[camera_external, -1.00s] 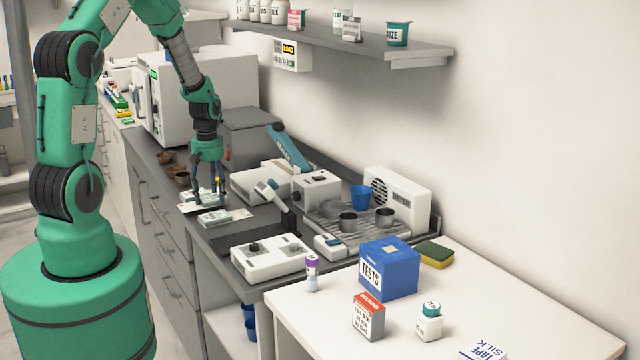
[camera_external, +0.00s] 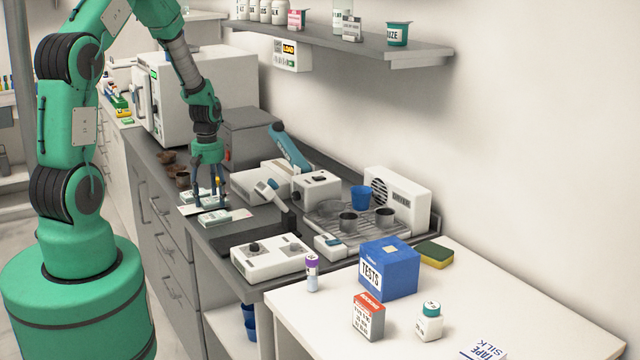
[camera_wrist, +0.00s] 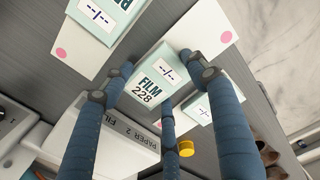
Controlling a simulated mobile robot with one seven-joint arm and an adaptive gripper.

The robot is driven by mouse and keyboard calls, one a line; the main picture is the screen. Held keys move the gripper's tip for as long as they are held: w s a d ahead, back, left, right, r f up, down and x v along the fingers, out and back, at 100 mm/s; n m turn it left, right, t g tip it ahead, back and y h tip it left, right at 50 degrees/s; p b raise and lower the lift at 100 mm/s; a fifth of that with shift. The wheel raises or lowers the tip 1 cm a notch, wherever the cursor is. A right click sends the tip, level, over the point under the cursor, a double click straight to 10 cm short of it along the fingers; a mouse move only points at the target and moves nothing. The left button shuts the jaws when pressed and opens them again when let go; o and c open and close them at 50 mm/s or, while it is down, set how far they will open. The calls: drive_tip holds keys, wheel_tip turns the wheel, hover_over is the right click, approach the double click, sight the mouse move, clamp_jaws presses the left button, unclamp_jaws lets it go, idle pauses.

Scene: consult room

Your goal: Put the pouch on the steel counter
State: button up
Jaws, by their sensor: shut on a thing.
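A pale pouch with a teal border, marked FILM 228 (camera_wrist: 153,86), is between the fingers of my gripper (camera_wrist: 157,66) in the wrist view. My gripper (camera_external: 212,204) is low over the grey steel counter (camera_external: 212,234) in the external view, shut on this pouch. Its fingers partly hide it there, and I cannot tell whether it touches the counter. A similar pouch (camera_external: 215,218) lies on a white card just nearer the camera; it also shows at upper left in the wrist view (camera_wrist: 100,15). Another labelled piece (camera_wrist: 201,108) shows beside the right finger.
Brown bowls (camera_external: 182,179) stand behind the gripper. A white device (camera_external: 268,256), a dark plate and a tray with cups (camera_external: 385,217) are to the right. A white table (camera_external: 300,318) with a blue TESTS box (camera_external: 403,275) is in front. A shelf (camera_external: 350,45) hangs above.

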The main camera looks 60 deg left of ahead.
sight(212, 200)
drive_tip(key=shift+f, duration=0.35)
drive_tip(key=o, duration=1.1)
drive_tip(key=shift+o, duration=0.2)
drive_tip(key=shift+r, duration=0.15)
wheel_tip(212, 200, up, 12)
